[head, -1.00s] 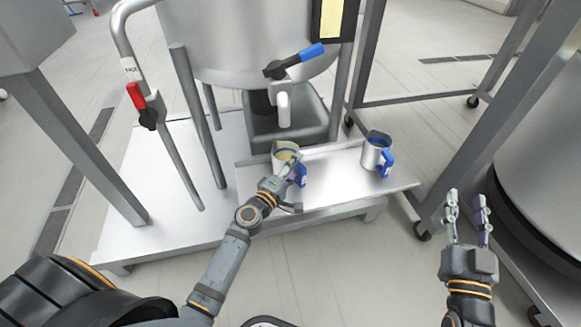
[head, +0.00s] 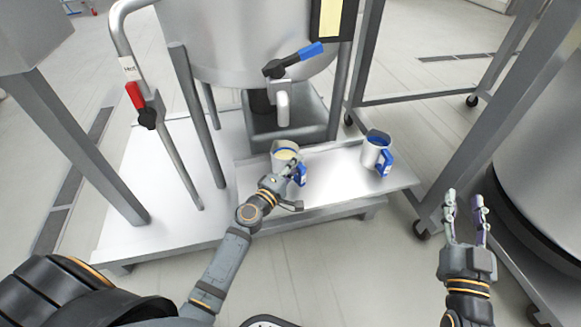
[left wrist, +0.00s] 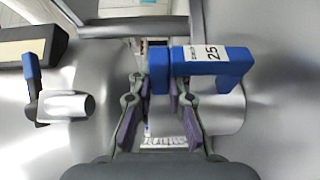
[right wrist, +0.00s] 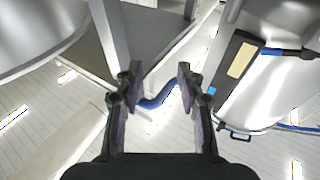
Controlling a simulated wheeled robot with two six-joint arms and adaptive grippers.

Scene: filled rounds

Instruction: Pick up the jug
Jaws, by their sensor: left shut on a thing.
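A steel jug (head: 283,150) with a pale yellow filling and a blue handle (head: 300,177) stands upright on the shelf below the tap. My left gripper (head: 291,170) is at its handle side, shut on the handle. In the left wrist view the blue handle (left wrist: 215,66) bears a label reading 25, and part of it lies between my left fingertips (left wrist: 157,85). A second steel jug (head: 371,154) with a blue handle (head: 386,164) stands to the right, apart from my grippers. My right gripper (head: 466,207) is open and empty, away from both jugs.
A tap (head: 283,105) with a blue lever (head: 303,53) hangs from the steel vessel (head: 245,45) behind the first jug. The steel shelf (head: 335,190) has clear room between the jugs. A pipe with a red lever (head: 135,95) stands left. Steel frame legs (head: 480,120) rise on the right.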

